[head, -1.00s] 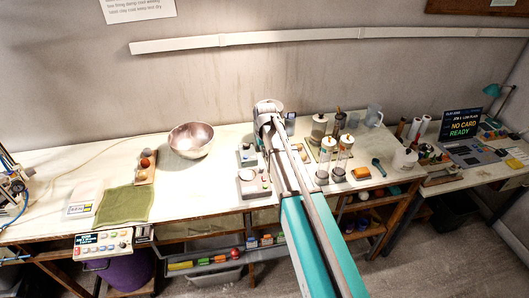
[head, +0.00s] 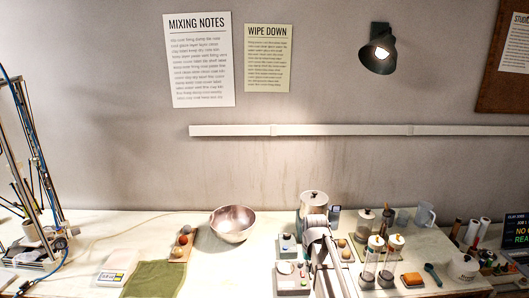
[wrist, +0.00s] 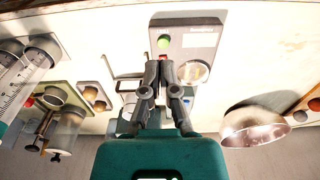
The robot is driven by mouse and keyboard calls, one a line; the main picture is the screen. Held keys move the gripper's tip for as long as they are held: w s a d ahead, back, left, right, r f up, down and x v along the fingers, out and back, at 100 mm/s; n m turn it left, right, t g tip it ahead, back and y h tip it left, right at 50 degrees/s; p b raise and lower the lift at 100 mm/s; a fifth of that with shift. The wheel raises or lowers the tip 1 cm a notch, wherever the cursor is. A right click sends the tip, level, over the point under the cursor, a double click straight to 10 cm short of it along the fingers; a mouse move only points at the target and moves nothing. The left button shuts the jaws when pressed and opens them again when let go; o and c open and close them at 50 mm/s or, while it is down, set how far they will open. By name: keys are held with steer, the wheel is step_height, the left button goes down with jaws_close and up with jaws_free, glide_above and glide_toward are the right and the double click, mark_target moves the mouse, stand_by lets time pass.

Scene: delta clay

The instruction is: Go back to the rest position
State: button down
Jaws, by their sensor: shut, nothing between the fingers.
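My gripper (wrist: 160,68) shows in the wrist view with its two dark fingers together and nothing between them. It overlaps a grey device with a green button (wrist: 163,42) and a round pale disc (wrist: 193,72); I cannot tell the height between them. In the head view my arm reaches over the bench, and its fingers are hidden.
A metal bowl (head: 232,224) stands left of my arm, and it also shows in the wrist view (wrist: 253,127). Clear cylinders (head: 388,262) and jars stand on the right. A green cloth (head: 154,280) lies at the left. A wall lamp (head: 378,50) hangs above.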

steer(key=s+f+b, duration=0.2)
steer(key=s, duration=0.6)
steer(key=s+f+b, duration=0.1)
steer(key=s+f, duration=0.1)
steer(key=s, duration=0.6)
steer(key=shift+f+g+b, duration=0.25)
steer(key=shift+g+b, duration=0.05)
steer(key=shift+b, duration=0.05)
stand_by(0.4)
